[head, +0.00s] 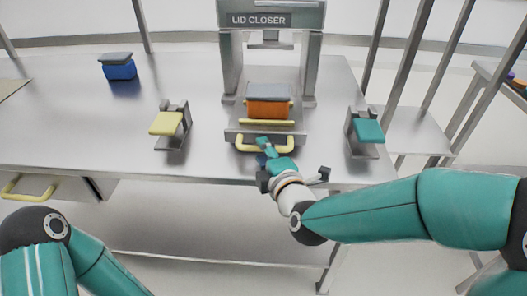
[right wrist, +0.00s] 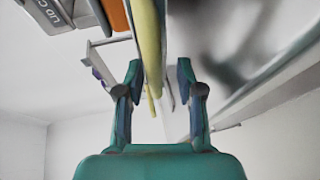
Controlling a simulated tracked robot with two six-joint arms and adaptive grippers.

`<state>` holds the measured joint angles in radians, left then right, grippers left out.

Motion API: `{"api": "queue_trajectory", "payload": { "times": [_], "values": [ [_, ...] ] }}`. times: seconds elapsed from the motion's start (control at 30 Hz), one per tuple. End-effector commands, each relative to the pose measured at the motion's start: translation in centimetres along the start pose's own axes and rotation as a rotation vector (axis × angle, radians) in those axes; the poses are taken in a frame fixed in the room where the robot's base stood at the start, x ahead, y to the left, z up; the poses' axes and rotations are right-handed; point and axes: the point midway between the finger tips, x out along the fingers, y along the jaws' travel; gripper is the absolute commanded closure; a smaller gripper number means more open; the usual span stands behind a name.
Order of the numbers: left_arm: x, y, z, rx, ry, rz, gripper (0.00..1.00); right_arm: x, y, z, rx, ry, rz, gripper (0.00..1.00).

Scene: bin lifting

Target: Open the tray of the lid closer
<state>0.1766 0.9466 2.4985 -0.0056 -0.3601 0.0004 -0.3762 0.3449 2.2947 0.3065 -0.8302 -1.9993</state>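The lid closer (head: 258,20) stands at the back of the steel table, with its name on a dark plate. Its tray (head: 240,130) is at the front of its base and has a yellow handle (head: 247,147). An orange bin (head: 268,108) with a grey lid sits on the tray between the posts. My right gripper (head: 266,148) is at the handle. In the right wrist view its fingers (right wrist: 159,75) are apart, and the yellow handle (right wrist: 149,45) runs between them, with gaps visible. My left arm shows at the lower left; its gripper is out of view.
A yellow-topped stand (head: 166,123) and a teal-topped stand (head: 368,131) flank the tray. A blue bin with a grey lid (head: 119,69) is at the back left. A drawer with a yellow handle (head: 28,187) is at lower left. The table between has free room.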

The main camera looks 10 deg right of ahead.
Motion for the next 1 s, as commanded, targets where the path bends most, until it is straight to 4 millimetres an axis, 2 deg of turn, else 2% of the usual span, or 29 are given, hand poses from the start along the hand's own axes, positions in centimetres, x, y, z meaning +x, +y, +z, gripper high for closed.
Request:
{"api": "queue_trajectory", "payload": {
  "times": [0.37,0.8,1.0],
  "values": [
    [-0.1,0.0,0.0,0.0,0.0,0.0,1.0,-0.5,0.4,0.1,0.001,-0.003,0.009,0.59],
    [-0.1,0.0,0.0,0.0,0.0,0.0,1.0,-6.6,0.2,0.1,0.001,-0.001,0.007,0.59],
    [-0.1,0.0,0.0,0.0,0.0,0.0,1.0,-7.5,0.1,0.1,0.001,-0.002,0.006,0.59]
  ]
}}
